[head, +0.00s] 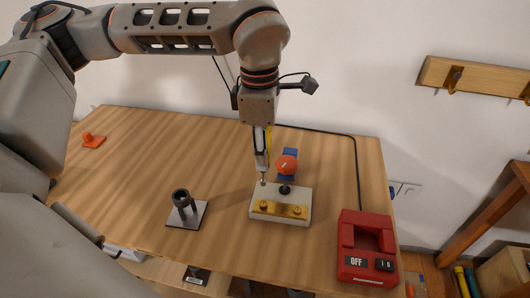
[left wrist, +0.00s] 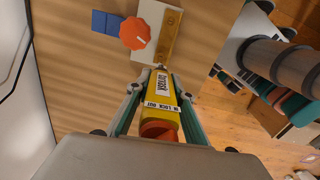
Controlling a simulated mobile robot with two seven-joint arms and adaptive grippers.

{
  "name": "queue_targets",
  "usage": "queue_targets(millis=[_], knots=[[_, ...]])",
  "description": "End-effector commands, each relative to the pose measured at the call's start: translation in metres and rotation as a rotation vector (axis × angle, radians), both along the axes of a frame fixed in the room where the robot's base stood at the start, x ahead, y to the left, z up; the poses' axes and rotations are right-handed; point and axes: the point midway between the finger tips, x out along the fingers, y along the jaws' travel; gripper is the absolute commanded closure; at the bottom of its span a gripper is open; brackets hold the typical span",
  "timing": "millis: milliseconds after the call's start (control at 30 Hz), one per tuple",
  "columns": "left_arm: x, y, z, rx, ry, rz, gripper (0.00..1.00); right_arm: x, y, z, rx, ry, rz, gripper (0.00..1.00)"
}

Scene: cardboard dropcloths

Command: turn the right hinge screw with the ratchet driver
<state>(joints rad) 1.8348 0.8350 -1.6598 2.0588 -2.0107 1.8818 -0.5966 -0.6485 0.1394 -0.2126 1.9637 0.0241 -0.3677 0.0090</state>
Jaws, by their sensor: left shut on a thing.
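My left gripper (head: 262,160) is shut on the yellow ratchet driver (head: 268,138), which hangs nearly upright with its bit pointing down. In the left wrist view, the gripper (left wrist: 153,86) has a finger on each side of the labelled driver (left wrist: 165,97); its orange-red end is nearest the camera. A brass hinge plate (head: 281,209) with a left screw (head: 264,204) and a right screw (head: 297,211) lies on a pale block (head: 259,214). The bit is near the block's back left corner, away from the right screw; I cannot tell whether it touches. My right gripper is out of view.
An orange-red knob (head: 286,165) and blue piece (head: 290,153) are behind the block. A black tube stand (head: 183,202) is to the left, a red "OFF" unit (head: 350,219) to the right. An orange object (head: 92,140) lies far left. The middle-left table is clear.

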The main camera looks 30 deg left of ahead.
Motion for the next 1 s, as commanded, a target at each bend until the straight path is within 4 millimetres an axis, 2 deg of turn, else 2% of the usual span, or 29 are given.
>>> queue_targets(millis=[167,700,1000], knots=[[0.000,0.000,0.000,0.000,0.000,0.000,1.00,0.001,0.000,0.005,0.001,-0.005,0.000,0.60],[0.000,0.000,-0.042,-0.001,0.002,0.000,1.00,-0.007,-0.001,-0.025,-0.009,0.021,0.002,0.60],[0.000,0.000,-0.062,0.000,0.002,0.001,1.00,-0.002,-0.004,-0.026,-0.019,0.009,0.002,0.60]])
